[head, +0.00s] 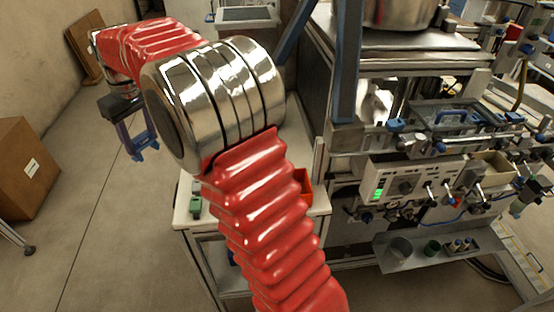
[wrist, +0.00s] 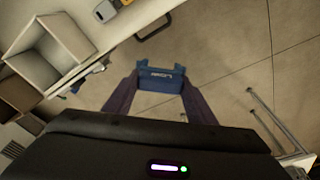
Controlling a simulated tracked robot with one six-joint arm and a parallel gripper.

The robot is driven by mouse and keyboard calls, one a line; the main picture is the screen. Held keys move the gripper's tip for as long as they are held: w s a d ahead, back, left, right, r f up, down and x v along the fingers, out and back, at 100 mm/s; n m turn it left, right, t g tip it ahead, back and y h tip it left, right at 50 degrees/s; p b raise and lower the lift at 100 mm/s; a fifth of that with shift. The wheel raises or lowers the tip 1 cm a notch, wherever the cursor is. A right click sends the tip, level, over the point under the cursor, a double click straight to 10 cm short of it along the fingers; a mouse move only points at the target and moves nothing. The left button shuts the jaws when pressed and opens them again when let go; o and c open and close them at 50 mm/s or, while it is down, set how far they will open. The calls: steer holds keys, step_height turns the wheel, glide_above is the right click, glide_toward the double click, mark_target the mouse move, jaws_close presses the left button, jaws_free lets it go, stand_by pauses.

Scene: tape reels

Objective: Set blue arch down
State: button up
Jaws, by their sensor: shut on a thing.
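The blue arch (wrist: 161,79) is held between the two dark purple fingers of my gripper (wrist: 160,88) in the wrist view. Pale lettering shows on its face. In the head view the blue arch (head: 147,146) is a small blue piece at the end of my gripper (head: 136,142), at the upper left. The gripper and arch are out over the concrete floor, left of the white table (head: 181,217) and apart from it. My arm hides part of the table in the head view.
A cardboard box (head: 24,168) stands on the floor at the left. A red bin (head: 304,188) and a small green item (head: 195,208) are on the table. A large machine frame (head: 346,70) with a control panel fills the right. Floor between box and table is clear.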

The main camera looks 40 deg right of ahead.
steer(key=s+d+r, duration=0.6)
steer(key=d, duration=0.4)
steer(key=s+d+r+m, duration=0.1)
steer(key=s+d+r, duration=0.5)
steer(key=d, duration=0.5)
steer(key=s+d+r, duration=0.6)
steer(key=d, duration=0.4)
steer(key=shift+s+d+r, duration=0.25)
steer(key=shift+d+r, duration=0.05)
steer(key=shift+d, duration=0.1)
steer(key=shift+f, duration=0.1)
step_height(320, 180, down, 24)
steer(key=shift+f, duration=1.95)
